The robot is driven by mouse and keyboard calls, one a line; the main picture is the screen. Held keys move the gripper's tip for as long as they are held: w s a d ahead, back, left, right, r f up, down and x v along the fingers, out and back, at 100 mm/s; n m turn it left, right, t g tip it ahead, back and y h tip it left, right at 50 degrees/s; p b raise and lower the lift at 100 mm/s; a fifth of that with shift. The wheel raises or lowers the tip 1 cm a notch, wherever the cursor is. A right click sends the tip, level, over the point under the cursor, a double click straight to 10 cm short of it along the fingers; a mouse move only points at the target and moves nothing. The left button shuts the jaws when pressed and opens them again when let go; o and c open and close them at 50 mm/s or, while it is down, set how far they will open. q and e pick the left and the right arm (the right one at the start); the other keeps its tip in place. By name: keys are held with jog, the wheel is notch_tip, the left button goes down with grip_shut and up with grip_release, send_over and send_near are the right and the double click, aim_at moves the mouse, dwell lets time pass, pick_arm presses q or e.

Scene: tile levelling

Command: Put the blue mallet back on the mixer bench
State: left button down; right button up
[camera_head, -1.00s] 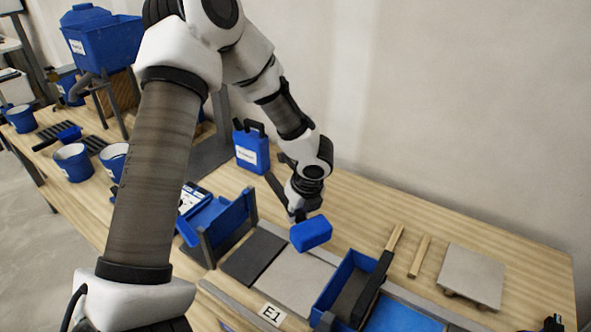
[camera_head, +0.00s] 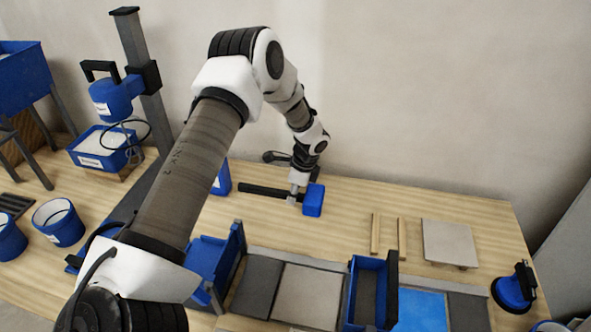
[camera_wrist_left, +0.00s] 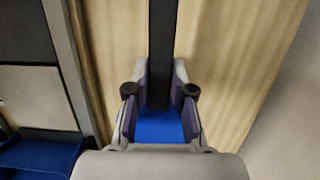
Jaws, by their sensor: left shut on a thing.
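The blue mallet has a blue block head (camera_head: 313,201) and a long dark handle (camera_head: 262,191) pointing left. My left gripper (camera_head: 297,195) is shut on the handle close to the head, over the back of the wooden bench (camera_head: 350,190). I cannot tell whether the mallet touches the bench top. In the left wrist view the handle (camera_wrist_left: 161,50) runs between the two fingers, with the blue head (camera_wrist_left: 160,126) partly hidden by the gripper body. The blue mixer (camera_head: 115,95) hangs on a grey post at the left. My right gripper is not in view.
Blue buckets (camera_head: 58,222) stand at the left, and a blue tub (camera_head: 103,147) sits below the mixer. Two wooden strips (camera_head: 388,236) and a pale tile (camera_head: 449,242) lie right of the mallet. Laid tiles (camera_head: 305,294) and a blue tray (camera_head: 370,290) are in front.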

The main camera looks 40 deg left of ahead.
aim_at(290, 223)
pick_arm(q)
jog(key=shift+s+d+f, duration=0.3)
jog(key=shift+f, duration=0.3)
jog(key=shift+s+f+b, duration=0.1)
jog(key=shift+f+b, duration=0.25)
jog(key=shift+b, duration=0.15)
jog(key=b+x, duration=0.3)
jog(key=d+b+x, duration=0.1)
jog(key=b+x, duration=0.1)
jog(key=shift+w+a+f+b, duration=0.1)
jog(key=shift+w+f+b, duration=0.25)
jog(key=shift+f, duration=0.1)
jog(key=shift+r, duration=0.1)
jog(key=shift+f, duration=0.6)
jog(key=c, duration=0.9)
grip_release()
jog(key=shift+r, duration=0.1)
jog(key=shift+s, duration=0.1)
